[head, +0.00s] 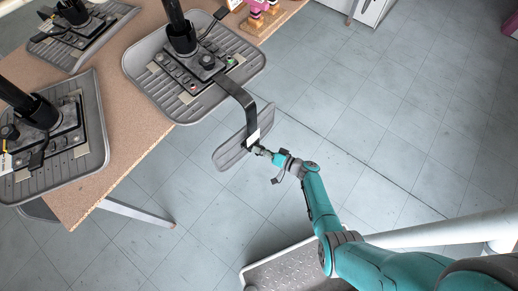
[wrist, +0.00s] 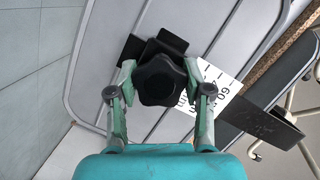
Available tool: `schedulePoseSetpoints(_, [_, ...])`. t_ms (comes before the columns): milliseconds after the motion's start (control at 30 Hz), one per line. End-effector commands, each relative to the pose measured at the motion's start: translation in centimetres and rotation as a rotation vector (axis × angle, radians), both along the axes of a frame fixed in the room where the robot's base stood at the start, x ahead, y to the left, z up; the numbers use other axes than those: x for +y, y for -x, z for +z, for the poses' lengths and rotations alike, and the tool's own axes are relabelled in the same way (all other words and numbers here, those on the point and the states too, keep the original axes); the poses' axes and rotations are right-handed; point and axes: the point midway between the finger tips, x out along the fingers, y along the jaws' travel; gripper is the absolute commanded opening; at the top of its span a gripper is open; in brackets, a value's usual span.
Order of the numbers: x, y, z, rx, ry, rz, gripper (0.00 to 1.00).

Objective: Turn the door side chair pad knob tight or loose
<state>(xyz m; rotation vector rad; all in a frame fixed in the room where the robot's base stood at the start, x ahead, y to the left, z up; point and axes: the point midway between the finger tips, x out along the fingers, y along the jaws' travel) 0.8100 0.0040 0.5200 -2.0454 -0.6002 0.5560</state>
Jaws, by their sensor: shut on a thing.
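The black lobed pad knob (wrist: 160,82) fills the middle of the wrist view. My gripper (wrist: 159,70) is shut on it, one finger on each side. Behind the knob is the grey ribbed chair pad (wrist: 95,80). In the head view, this pad (head: 229,153) hangs beyond the table edge, at the end of a bent black bar (head: 238,93) from the upturned chair (head: 150,62). My gripper (head: 262,151) is at the pad's right side there, and the knob is too small to make out.
A white printed label (wrist: 218,88) sits beside the knob. Other upturned chairs (head: 92,150) stand on the brown table (head: 135,140). A pink item on a wooden block (head: 262,18) stands at the table's far end. The tiled floor (head: 360,120) right of the pad is clear.

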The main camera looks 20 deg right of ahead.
Motion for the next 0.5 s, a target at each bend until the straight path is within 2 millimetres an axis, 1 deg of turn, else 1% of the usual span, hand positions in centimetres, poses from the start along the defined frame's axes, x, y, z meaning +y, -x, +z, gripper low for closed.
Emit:
schedulePoseSetpoints(33, [0.13, 0.04, 0.11, -0.026, 0.056, 0.003, 0.0])
schedulePoseSetpoints(133, [0.06, -0.07, 0.12, -0.058, 0.13, 0.002, 0.0])
schedulePoseSetpoints(500, [0.06, -0.09, 0.15, -0.075, 0.168, 0.003, 0.0])
